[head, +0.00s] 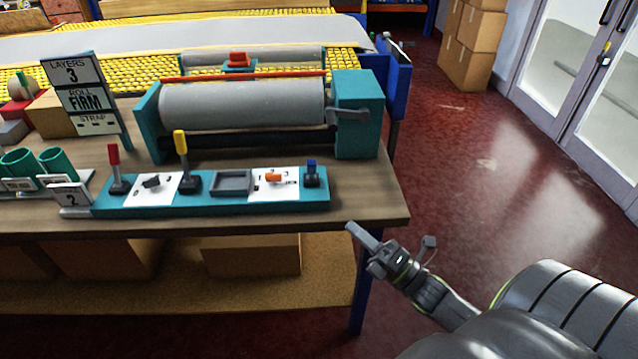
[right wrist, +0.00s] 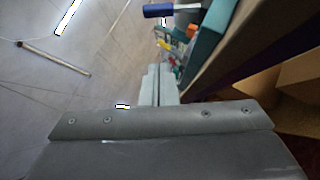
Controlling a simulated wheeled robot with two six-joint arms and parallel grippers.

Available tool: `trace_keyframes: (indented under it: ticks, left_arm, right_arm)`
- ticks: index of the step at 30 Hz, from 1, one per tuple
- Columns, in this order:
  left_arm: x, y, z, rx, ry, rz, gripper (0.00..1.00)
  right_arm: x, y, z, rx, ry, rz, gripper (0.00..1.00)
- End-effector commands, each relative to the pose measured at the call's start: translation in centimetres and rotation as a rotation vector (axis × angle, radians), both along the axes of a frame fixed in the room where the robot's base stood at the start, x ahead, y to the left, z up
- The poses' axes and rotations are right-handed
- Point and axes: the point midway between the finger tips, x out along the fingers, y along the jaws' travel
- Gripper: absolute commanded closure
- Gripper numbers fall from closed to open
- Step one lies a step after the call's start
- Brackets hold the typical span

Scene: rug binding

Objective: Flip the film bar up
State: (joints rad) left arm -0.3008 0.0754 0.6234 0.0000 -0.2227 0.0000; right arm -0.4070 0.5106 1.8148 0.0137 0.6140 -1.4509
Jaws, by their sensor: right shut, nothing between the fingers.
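The teal rolling machine (head: 359,100) stands on the wooden table, with a wide grey roll (head: 243,103) between its end blocks. A thin red-orange bar (head: 245,76), which looks like the film bar, lies level along the top behind the roll. A grey crank-like handle (head: 348,113) is on the right end block. My right gripper (head: 352,229) is shut and empty, just off the table's front right corner, well apart from the bar. In the right wrist view its fingers (right wrist: 158,82) are together. My left gripper is out of view.
A teal control panel (head: 212,207) along the front edge carries red, yellow and blue levers and two knobs. A sign (head: 85,95) reading layers 3, roll firm stands left of the machine. Green cups (head: 55,163) are at far left. Open red floor (head: 470,160) lies right of the table.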

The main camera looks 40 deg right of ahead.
Motion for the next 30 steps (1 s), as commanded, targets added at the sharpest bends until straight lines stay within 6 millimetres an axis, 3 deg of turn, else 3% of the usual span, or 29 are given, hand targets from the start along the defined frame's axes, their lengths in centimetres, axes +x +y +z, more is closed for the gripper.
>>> trace_keyframes:
  ticks: [8,19,30]
  left_arm:
    - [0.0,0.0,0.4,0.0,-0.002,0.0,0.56]
    - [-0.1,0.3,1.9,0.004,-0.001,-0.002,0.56]
    - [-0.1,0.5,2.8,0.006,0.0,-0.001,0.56]
  right_arm:
    - [2.4,0.8,1.1,0.002,-0.003,0.0,1.0]
    - [9.3,2.9,3.9,0.004,-0.002,-0.001,1.0]
    - [11.9,1.0,5.5,0.002,0.002,-0.001,1.0]
